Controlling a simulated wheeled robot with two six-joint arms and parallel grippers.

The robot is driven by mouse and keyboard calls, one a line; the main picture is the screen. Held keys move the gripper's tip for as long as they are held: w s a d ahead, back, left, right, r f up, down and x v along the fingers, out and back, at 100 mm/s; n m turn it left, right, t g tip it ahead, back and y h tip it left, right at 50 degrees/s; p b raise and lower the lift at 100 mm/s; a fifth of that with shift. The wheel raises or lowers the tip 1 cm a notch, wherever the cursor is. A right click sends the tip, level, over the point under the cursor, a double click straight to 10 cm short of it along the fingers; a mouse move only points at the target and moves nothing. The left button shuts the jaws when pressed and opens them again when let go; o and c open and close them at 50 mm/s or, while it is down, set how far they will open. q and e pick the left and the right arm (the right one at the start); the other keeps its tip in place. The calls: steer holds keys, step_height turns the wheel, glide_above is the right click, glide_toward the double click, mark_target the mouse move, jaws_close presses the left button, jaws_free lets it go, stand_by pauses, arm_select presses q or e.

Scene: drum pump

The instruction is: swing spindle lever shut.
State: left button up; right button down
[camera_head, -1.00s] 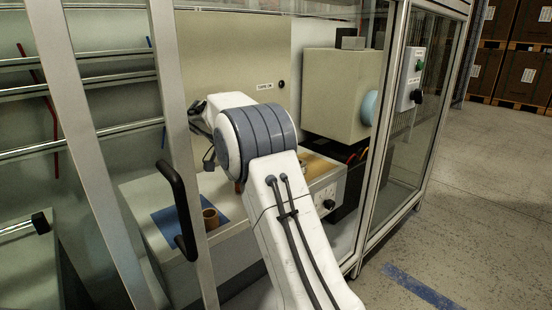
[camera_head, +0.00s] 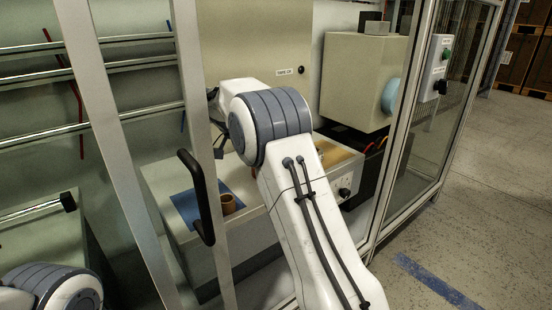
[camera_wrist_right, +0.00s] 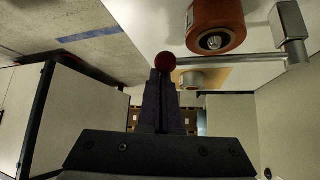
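The lever is a thin metal rod (camera_wrist_right: 245,61) with a dark red ball knob (camera_wrist_right: 165,63), seen in the right wrist view. Its other end meets a grey metal bracket (camera_wrist_right: 291,35) at the upper right. My right gripper (camera_wrist_right: 165,76) has its dark fingers together, with no gap visible, and the knob is right at their tips. I cannot tell whether the knob is pinched or only touched. In the head view, my right arm covers the lever, and its gripper is mostly hidden. My left arm shows at the lower left, but its gripper is out of view.
An orange-red cylinder (camera_wrist_right: 214,24) sits close to the rod. In the head view, a door frame with a black handle (camera_head: 197,195) stands left of my right arm. A beige box (camera_head: 352,80) is behind.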

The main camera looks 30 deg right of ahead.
step_height(320, 180, up, 5)
steer(key=p, duration=0.3)
steer(key=shift+a, duration=0.1)
steer(key=s+d+r+p, duration=0.2)
steer(key=s+d+r, duration=0.4)
steer(key=s, duration=0.3)
steer(key=shift+s+d+p, duration=0.35)
steer(key=shift+d+p, duration=0.05)
